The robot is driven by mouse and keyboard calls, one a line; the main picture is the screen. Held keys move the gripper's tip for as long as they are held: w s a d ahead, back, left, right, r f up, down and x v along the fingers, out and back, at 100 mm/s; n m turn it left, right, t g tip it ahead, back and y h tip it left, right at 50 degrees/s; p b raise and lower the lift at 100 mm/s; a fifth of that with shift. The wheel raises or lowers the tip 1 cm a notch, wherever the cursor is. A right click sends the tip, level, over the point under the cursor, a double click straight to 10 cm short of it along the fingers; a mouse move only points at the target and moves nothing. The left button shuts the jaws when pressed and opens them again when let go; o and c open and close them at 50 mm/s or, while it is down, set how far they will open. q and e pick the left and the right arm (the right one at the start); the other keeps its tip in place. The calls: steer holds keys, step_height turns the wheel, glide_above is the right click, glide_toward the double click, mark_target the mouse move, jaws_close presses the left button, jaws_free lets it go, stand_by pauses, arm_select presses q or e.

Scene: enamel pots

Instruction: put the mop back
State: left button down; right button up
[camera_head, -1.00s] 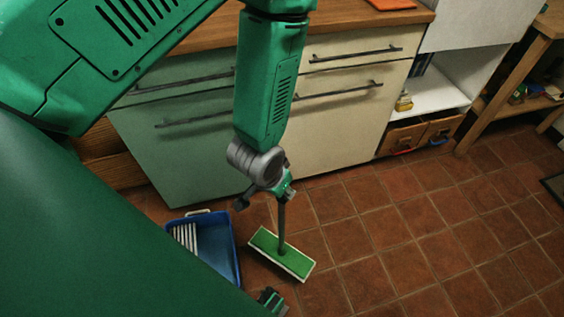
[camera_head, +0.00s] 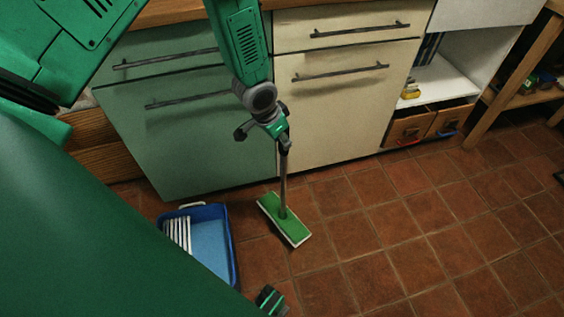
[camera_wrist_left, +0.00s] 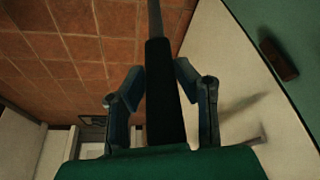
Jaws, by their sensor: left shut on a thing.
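The mop has a green flat head with a white edge (camera_head: 283,218) and a thin dark handle (camera_head: 283,180). My left gripper (camera_head: 268,131) is shut on the upper handle. In the left wrist view, the gripper's two fingers (camera_wrist_left: 158,88) stand on either side of the handle's black grip (camera_wrist_left: 164,100). The mop is nearly upright, its head at about floor level; I cannot tell if it touches. A blue bucket (camera_head: 233,259) with a white ribbed wringer (camera_head: 178,233) stands left of the head, apart from it. A small dark-green tip, perhaps my right gripper (camera_head: 270,299), shows at the bottom edge.
A green cabinet (camera_head: 190,140) and a cream cabinet (camera_head: 340,115) stand close behind the mop. An open white shelf unit (camera_head: 440,80) with wooden drawers (camera_head: 408,130) and a wooden table (camera_head: 510,75) are at the right. The tiled floor (camera_head: 400,230) to the right is clear.

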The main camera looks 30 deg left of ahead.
mark_target(280, 151)
arm_select(q)
step_height(280, 151, down, 5)
steer(key=shift+a+r+b, duration=0.1)
steer(key=shift+b, duration=0.65)
step_height(280, 151, down, 4)
steer(key=shift+f+b, duration=0.1)
steer(key=shift+b, duration=0.65)
steer(key=c, duration=1.5)
jaws_free()
steer(key=shift+o, duration=1.4)
steer(key=shift+a, duration=0.2)
